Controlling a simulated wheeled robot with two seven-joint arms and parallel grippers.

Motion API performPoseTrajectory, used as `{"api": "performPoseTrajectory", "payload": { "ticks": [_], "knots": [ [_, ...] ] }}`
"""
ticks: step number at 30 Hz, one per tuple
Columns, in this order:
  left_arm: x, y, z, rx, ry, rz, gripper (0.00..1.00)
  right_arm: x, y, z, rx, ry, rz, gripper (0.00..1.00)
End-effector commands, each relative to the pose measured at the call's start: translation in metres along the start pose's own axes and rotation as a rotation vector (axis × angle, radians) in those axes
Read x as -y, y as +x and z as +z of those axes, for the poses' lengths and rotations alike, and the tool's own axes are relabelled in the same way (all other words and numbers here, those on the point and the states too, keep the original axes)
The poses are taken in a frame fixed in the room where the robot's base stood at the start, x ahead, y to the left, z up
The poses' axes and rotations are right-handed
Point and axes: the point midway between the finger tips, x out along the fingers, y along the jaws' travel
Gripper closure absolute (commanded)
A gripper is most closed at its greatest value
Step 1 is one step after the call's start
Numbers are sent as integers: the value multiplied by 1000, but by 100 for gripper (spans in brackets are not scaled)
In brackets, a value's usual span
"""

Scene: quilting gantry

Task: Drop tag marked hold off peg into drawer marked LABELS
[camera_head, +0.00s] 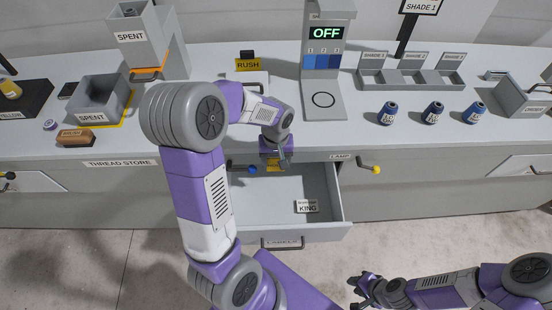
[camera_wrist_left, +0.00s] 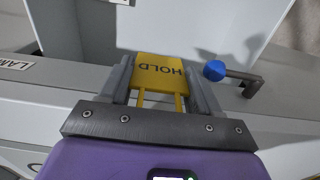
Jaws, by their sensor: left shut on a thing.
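The yellow tag marked HOLD (camera_wrist_left: 160,72) is between the fingers of my left gripper (camera_wrist_left: 162,88), which is shut on it. In the head view, the left gripper (camera_head: 275,161) is over the back part of an open drawer (camera_head: 250,203); the tag (camera_head: 273,165) shows partly below the fingers. My right gripper (camera_head: 358,291) is open and empty, low over the floor.
A card marked KING (camera_head: 307,207) lies in the drawer at right; the rest of its floor looks clear. A yellow-tipped peg (camera_head: 376,170) sticks out right of the LAMP label (camera_head: 340,157). A RUSH sign (camera_head: 247,65) and blue spools (camera_head: 433,113) are on the counter.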

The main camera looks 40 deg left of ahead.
Motion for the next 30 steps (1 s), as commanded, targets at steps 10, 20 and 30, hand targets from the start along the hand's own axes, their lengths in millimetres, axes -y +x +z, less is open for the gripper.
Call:
{"api": "performPoseTrajectory", "payload": {
  "ticks": [10,20,30],
  "knots": [
    [0,2,0,-1,1,1,30,0,2,0,0,0,0,72],
    [0,2,0,-1,1,1,8,-1,2,0,0,0,0,72],
    [-1,-32,-1,-6,1,4,8,3,-9,0,0,0,0,72]
  ]
}}
